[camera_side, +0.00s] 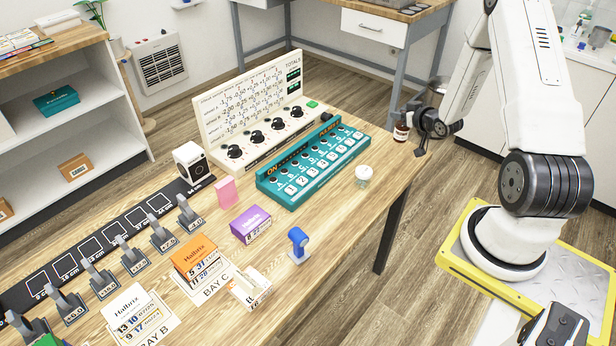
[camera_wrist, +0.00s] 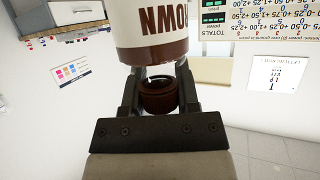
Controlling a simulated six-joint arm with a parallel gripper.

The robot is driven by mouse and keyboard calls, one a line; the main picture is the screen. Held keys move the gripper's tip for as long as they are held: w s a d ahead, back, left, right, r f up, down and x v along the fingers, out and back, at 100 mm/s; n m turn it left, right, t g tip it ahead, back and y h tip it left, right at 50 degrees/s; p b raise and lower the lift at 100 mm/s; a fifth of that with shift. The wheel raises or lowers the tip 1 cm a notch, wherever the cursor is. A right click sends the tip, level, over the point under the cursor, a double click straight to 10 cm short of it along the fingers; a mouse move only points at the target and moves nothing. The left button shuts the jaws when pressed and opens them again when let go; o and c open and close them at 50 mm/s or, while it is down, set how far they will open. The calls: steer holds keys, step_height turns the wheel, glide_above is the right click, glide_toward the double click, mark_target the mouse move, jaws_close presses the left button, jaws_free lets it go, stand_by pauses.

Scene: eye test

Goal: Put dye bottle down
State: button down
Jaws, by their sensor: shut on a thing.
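The dye bottle (camera_side: 402,132) is small and brown with a pale label, at the far right end of the wooden table in the side view. In the wrist view the bottle (camera_wrist: 150,28) shows a white label with dark red letters ending in "OWN", over a brown band. My gripper (camera_side: 415,120) has its fingers on either side of the bottle's brown cap in the wrist view (camera_wrist: 158,90). It is shut on the bottle. I cannot tell whether the bottle's base touches the table or hangs above it.
A teal keypad (camera_side: 313,165) and a white dial panel (camera_side: 257,120) stand left of the bottle. A small clear jar with a white lid (camera_side: 363,175) is nearer the front edge. Bare wood (camera_side: 385,157) lies between jar and bottle. Boxes and card stands fill the left.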

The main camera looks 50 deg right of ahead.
mark_target(405, 139)
steer(key=shift+f, duration=2.2)
steer(key=shift+f, duration=1.8)
steer(key=shift+f, duration=0.15)
steer(key=shift+c, duration=1.7)
jaws_free()
steer(key=shift+r, duration=0.2)
steer(key=shift+v, duration=3.75)
